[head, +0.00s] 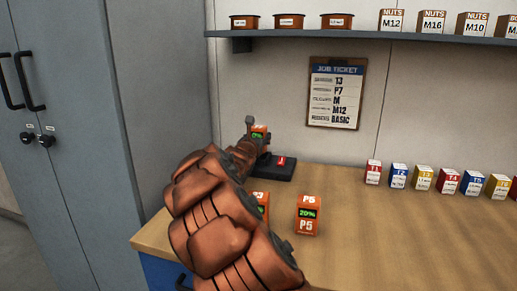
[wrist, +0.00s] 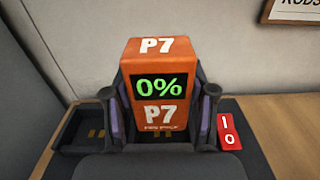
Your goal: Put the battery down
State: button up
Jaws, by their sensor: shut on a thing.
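The orange battery P7 (wrist: 160,62), its green display reading 0%, is upright between the two fingers of my gripper (wrist: 160,98) in the wrist view. The fingers are shut on its sides. In the head view the battery (head: 260,130) shows small at the end of my arm, by the wall. A dark dock (wrist: 68,150) with a red switch (wrist: 229,134) lies below and behind it; the dock also shows in the head view (head: 277,170). The dock's left bay looks empty. I cannot tell whether the battery touches the dock.
Several small labelled boxes (head: 420,178) line the right. A job ticket (head: 336,92) hangs under a shelf (head: 370,37). Grey cabinets stand left.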

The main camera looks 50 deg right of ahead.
jog(key=shift+f, duration=1.6)
jog(key=shift+f+b, duration=0.2)
jog(key=shift+b, duration=0.15)
jog(key=o, duration=1.4)
jog(key=shift+o, duration=0.2)
jog(key=shift+r, duration=0.1)
jog(key=shift+r, duration=0.1)
jog(key=b+v, duration=0.1)
jog(key=v, duration=1.1)
